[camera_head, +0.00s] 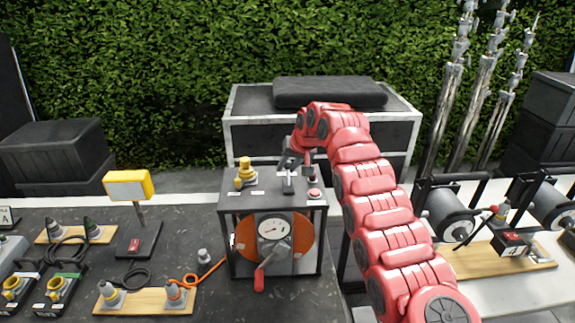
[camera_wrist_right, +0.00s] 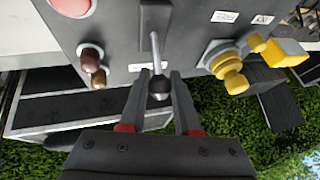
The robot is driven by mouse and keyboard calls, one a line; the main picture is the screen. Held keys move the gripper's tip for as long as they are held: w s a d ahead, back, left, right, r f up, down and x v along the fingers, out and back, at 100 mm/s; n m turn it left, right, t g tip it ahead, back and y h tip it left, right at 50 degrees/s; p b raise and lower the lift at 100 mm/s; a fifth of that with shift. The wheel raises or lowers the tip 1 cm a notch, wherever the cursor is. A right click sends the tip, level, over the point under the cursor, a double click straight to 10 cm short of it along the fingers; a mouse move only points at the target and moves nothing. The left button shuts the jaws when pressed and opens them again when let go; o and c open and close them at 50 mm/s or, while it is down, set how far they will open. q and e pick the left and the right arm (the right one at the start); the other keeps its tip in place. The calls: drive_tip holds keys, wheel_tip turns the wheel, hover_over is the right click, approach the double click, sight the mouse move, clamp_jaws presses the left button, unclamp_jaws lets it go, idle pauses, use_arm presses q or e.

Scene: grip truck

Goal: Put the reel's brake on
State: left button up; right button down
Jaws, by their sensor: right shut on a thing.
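The reel (camera_head: 301,237) is an orange drum in a dark frame box (camera_head: 235,202) on the black table, with a round gauge and a red-handled crank (camera_head: 260,280) on its front. A lever (camera_wrist_right: 155,50) with a dark ball knob (camera_wrist_right: 160,88) stands up from a slot in the box's top. In the wrist view my right gripper (camera_wrist_right: 161,92) has its fingers on both sides of the knob, shut on it. My left gripper is not in view.
A yellow knob (camera_head: 245,174) and a red button (camera_head: 314,193) sit on the box top beside the lever. A yellow-topped lamp (camera_head: 129,186) and cable boards stand left. A grey case (camera_head: 251,107) is behind. Winches (camera_head: 447,213) are at right.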

idle(0.5)
drive_tip(key=c, duration=0.6)
unclamp_jaws()
drive_tip(key=shift+w, duration=0.1)
drive_tip(key=b+v, duration=0.2)
drive_tip(key=shift+d+b, duration=0.1)
drive_tip(key=shift+b, duration=0.25)
drive_tip(key=shift+b+v, duration=0.85)
drive_tip(key=shift+v, duration=6.8)
